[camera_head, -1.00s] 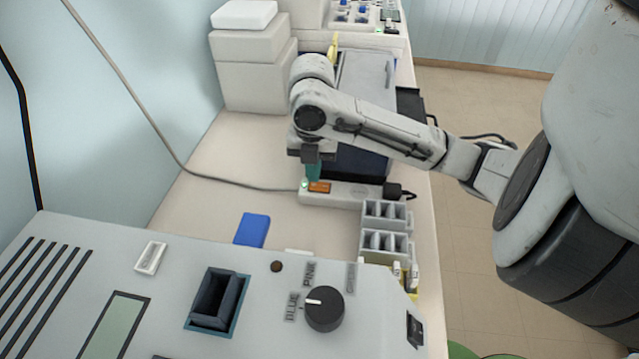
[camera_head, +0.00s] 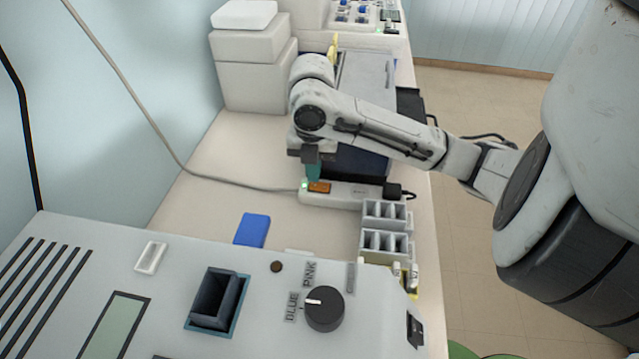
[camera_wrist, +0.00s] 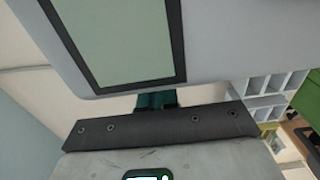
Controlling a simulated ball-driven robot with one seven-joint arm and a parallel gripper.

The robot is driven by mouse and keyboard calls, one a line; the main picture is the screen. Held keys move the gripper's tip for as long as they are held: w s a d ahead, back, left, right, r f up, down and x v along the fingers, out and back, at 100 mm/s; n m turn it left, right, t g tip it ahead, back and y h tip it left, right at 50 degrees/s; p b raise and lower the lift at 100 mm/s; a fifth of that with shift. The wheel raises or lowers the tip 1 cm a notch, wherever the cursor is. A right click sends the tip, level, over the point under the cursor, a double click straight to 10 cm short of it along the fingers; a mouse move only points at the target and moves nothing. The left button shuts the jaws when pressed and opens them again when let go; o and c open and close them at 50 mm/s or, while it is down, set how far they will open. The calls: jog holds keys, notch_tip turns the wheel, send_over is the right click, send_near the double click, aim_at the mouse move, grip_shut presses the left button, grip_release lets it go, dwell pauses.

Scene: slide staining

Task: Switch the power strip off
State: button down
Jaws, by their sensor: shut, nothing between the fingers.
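The power strip (camera_head: 345,194) is white and lies on the bench in the middle of the head view. It has an orange switch (camera_head: 319,187) near its left end, with a small green light (camera_head: 304,185) beside it. My gripper (camera_head: 313,180) has teal fingers, points down and is shut and empty. Its tips are right at the switch; I cannot tell whether they touch it. In the wrist view the teal fingers (camera_wrist: 156,100) show only in part, and the power strip is not recognisable there.
A black plug (camera_head: 393,191) sits at the strip's right end. A grey cable (camera_head: 240,184) runs to its left end. Grey racks (camera_head: 385,228) stand in front, near a blue block (camera_head: 252,230) and a machine with a knob (camera_head: 325,309). White boxes (camera_head: 255,75) stand behind.

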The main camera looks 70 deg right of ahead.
jog(key=shift+f+b, duration=0.85)
jog(key=shift+f, duration=0.1)
dwell(0.7)
jog(key=shift+r, duration=0.1)
jog(key=shift+r+p, duration=2.7)
jog(key=shift+r, duration=0.8)
